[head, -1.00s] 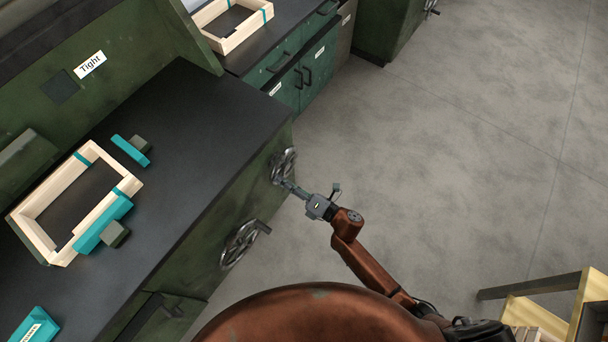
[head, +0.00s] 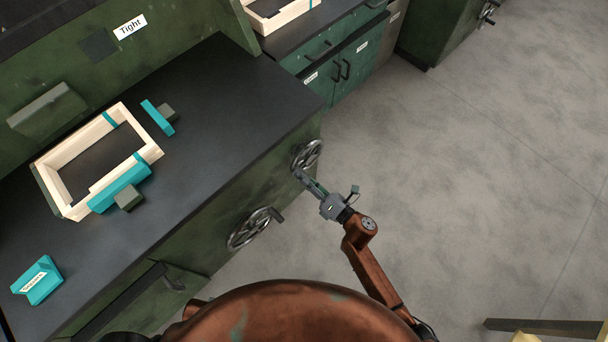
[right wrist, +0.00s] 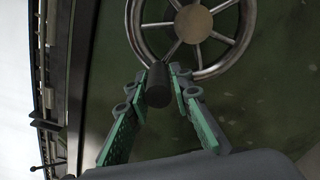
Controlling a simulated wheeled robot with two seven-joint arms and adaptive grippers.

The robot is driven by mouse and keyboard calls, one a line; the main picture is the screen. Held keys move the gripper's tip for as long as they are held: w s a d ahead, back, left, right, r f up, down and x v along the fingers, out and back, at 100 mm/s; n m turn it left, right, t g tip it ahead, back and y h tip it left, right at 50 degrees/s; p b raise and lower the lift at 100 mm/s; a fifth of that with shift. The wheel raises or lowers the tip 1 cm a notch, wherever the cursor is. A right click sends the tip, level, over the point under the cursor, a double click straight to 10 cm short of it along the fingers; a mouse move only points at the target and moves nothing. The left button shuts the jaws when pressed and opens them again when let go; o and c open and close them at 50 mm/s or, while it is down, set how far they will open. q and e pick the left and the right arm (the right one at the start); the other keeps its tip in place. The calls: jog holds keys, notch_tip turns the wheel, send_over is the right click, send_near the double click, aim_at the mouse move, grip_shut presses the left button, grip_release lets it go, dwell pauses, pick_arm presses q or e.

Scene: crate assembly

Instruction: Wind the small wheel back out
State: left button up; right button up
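The small wheel (head: 307,155) is a spoked metal handwheel on the green bench front, farther along than a larger handwheel (head: 249,229). My right gripper (head: 303,176) is at the small wheel's lower edge. In the right wrist view the small wheel (right wrist: 243,38) fills the top, its dark crank handle (right wrist: 157,86) pointing toward the camera. The fingers of my right gripper (right wrist: 160,82) stand apart on either side of this handle. The left finger is very close to it, and a narrow gap shows on the right; contact is unclear. My left gripper is out of view.
On the black bench top (head: 225,100) lie a pale wooden crate frame (head: 52,193), teal clamp blocks (head: 120,187) and a teal labelled block (head: 38,280). A "Tight" sign (head: 130,27) is on the back panel. Open grey floor (head: 470,190) lies to the right.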

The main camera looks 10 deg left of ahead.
jog(key=o, duration=0.4)
jog(key=shift+d, duration=0.15)
jog(key=v, duration=1.2)
